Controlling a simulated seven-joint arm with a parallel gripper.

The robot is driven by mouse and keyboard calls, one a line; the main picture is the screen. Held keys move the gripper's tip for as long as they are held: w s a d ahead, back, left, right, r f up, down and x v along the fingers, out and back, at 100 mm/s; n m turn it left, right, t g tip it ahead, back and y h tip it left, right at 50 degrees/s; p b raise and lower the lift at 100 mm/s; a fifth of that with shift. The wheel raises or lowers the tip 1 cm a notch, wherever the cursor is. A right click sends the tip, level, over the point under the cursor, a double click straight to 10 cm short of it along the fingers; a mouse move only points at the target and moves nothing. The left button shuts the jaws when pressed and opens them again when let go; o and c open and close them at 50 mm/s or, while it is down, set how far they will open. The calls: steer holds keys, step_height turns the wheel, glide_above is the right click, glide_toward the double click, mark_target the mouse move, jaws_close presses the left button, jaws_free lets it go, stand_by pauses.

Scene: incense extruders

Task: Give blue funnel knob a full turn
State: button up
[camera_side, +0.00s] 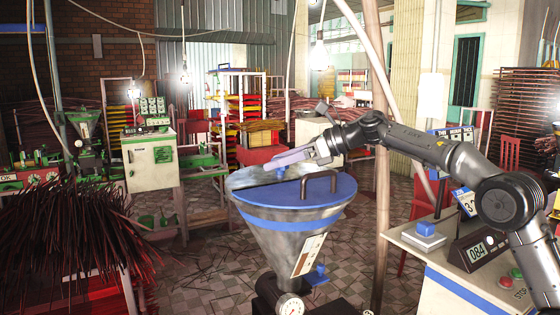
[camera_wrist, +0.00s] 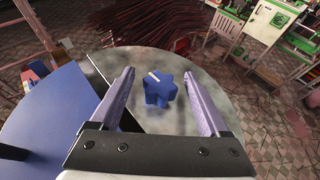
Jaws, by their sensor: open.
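The blue knob (camera_wrist: 159,89) is star-shaped with a small white mark on its upper left lobe. It sits on the grey, worn half of the funnel's top (camera_wrist: 200,80). In the wrist view my gripper (camera_wrist: 161,75) is open, with one finger on each side of the knob and a clear gap to both. In the side view my gripper (camera_side: 275,163) is low over the funnel top, and a bit of the blue knob (camera_side: 280,172) shows just below the fingers. The funnel (camera_side: 290,240) is a grey cone with a blue band.
A blue lid half (camera_side: 325,190) with a dark raised handle (camera_side: 318,183) covers the near right of the funnel top. A control desk (camera_side: 450,265) with a display and buttons stands at right. Dark red incense sticks (camera_side: 60,235) are heaped at left.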

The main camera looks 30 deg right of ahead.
jaws_close()
stand_by(0.5)
steer(key=shift+a+m, duration=0.1)
steer(key=shift+m, duration=0.2)
steer(key=shift+m+t+h, duration=0.8)
steer(key=shift+h, duration=0.2)
steer(key=shift+m+t+h, duration=1)
steer(key=shift+m+h, duration=0.5)
steer(key=shift+h, duration=0.1)
steer(key=shift+m+h, duration=0.5)
jaws_free()
